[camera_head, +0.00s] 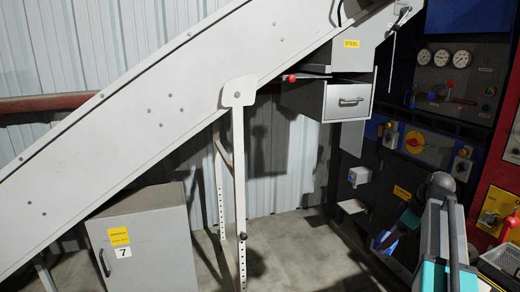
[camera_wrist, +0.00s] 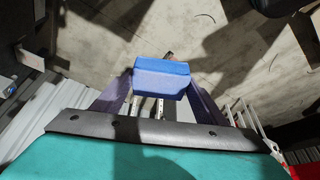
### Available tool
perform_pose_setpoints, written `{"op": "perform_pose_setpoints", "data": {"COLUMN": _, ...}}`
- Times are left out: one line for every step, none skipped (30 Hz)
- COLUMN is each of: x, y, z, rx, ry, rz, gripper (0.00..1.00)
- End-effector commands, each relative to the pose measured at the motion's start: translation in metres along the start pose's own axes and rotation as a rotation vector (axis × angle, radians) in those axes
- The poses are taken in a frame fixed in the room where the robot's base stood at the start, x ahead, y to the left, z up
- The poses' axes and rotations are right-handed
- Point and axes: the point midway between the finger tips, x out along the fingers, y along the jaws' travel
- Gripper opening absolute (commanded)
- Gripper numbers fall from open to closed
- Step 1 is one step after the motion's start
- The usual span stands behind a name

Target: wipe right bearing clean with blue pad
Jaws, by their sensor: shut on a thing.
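A blue pad (camera_wrist: 162,78) sits between the two fingers of my gripper (camera_wrist: 160,92) in the wrist view. My gripper is shut on it, and the floor shows beyond it. In the head view my arm comes in at the lower right, and a small blue patch near its end (camera_head: 384,240) appears to be the pad, low in front of the dark machine. The pad looks clear of any surface, though its far side is hidden. I cannot pick out the right bearing with certainty in either view.
A grey sloping conveyor (camera_head: 130,130) on a white leg (camera_head: 239,190) crosses the left. A grey drawer (camera_head: 345,100) hangs under its upper end. A grey cabinet marked 7 (camera_head: 145,245) stands lower left. The dark control panel (camera_head: 425,140) is right. Floor (camera_head: 295,250) between is open.

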Motion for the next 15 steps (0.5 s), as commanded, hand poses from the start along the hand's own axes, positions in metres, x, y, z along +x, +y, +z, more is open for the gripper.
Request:
{"op": "perform_pose_setpoints", "data": {"x": 0.005, "y": -0.008, "z": -0.013, "rx": -0.012, "ry": 0.0, "rz": -0.004, "gripper": 0.48}}
{"op": "perform_pose_setpoints", "data": {"x": 0.007, "y": -0.011, "z": -0.02, "rx": -0.017, "ry": 0.0, "rz": -0.006, "gripper": 0.48}}
{"op": "perform_pose_setpoints", "data": {"x": 0.01, "y": -0.016, "z": -0.029, "rx": -0.021, "ry": 0.0, "rz": -0.008, "gripper": 0.48}}
{"op": "perform_pose_setpoints", "data": {"x": 0.013, "y": -0.021, "z": -0.035, "rx": -0.025, "ry": 0.0, "rz": -0.009, "gripper": 0.48}}
{"op": "perform_pose_setpoints", "data": {"x": 0.015, "y": -0.024, "z": -0.042, "rx": -0.028, "ry": 0.0, "rz": -0.011, "gripper": 0.48}}
{"op": "perform_pose_setpoints", "data": {"x": 0.018, "y": -0.03, "z": -0.05, "rx": -0.032, "ry": 0.0, "rz": -0.012, "gripper": 0.48}}
{"op": "perform_pose_setpoints", "data": {"x": 0.02, "y": -0.034, "z": -0.057, "rx": -0.034, "ry": 0.0, "rz": -0.013, "gripper": 0.48}}
{"op": "perform_pose_setpoints", "data": {"x": 0.022, "y": -0.038, "z": -0.063, "rx": -0.037, "ry": 0.0, "rz": -0.014, "gripper": 0.48}}
{"op": "perform_pose_setpoints", "data": {"x": 0.025, "y": -0.044, "z": -0.071, "rx": -0.038, "ry": 0.0, "rz": -0.015, "gripper": 0.48}}
{"op": "perform_pose_setpoints", "data": {"x": 0.027, "y": -0.048, "z": -0.077, "rx": -0.039, "ry": 0.0, "rz": -0.016, "gripper": 0.48}}
{"op": "perform_pose_setpoints", "data": {"x": 0.029, "y": -0.053, "z": -0.084, "rx": -0.041, "ry": 0.001, "rz": -0.016, "gripper": 0.48}}
{"op": "perform_pose_setpoints", "data": {"x": 0.032, "y": -0.058, "z": -0.091, "rx": -0.041, "ry": 0.001, "rz": -0.016, "gripper": 0.48}}
{"op": "perform_pose_setpoints", "data": {"x": 0.034, "y": -0.063, "z": -0.097, "rx": -0.042, "ry": 0.001, "rz": -0.016, "gripper": 0.48}}
{"op": "perform_pose_setpoints", "data": {"x": 0.036, "y": -0.068, "z": -0.103, "rx": -0.041, "ry": 0.001, "rz": -0.015, "gripper": 0.48}}
{"op": "perform_pose_setpoints", "data": {"x": 0.039, "y": -0.074, "z": -0.111, "rx": -0.039, "ry": 0.001, "rz": -0.015, "gripper": 0.48}}
